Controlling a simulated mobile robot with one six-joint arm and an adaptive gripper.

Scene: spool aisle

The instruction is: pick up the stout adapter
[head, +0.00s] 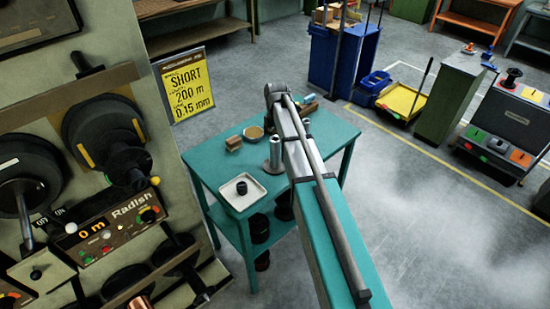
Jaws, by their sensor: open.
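A teal table (212,165) stands in the middle. A white tray (228,199) on its near left corner holds a short dark cylinder (241,187), which could be the stout adapter; I cannot tell for sure. A taller grey cylinder with a wide foot (275,156) stands upright behind the tray, close beside my arm in the picture. My arm reaches up from the lower right and crosses the table's right part. Its bent joint shows at the top, but my gripper is not visible.
A round tan dish (253,133) and a small brown block (233,143) lie at the table's back left. Dark spools (259,228) sit on the lower shelf. A machine panel (108,225) fills the left. Open floor (430,220) lies to the right.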

